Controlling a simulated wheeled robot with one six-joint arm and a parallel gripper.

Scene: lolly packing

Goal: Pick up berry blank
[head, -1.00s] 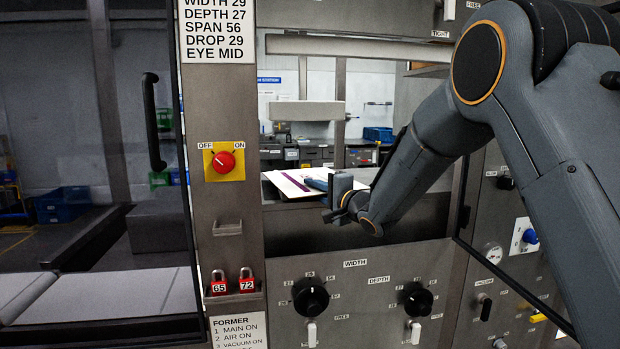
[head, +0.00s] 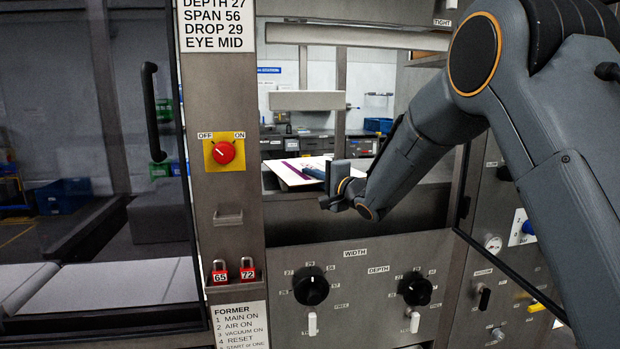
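Flat pale sheets (head: 286,172) lie on a ledge inside the machine opening.
The opening is framed by a post on the left, a panel with WIDTH (head: 311,286) and DEPTH (head: 415,287) knobs below, and a horizontal bar (head: 345,35) above. A red OFF/ON switch (head: 223,152) and two red padlocks (head: 234,271) are on the left post.

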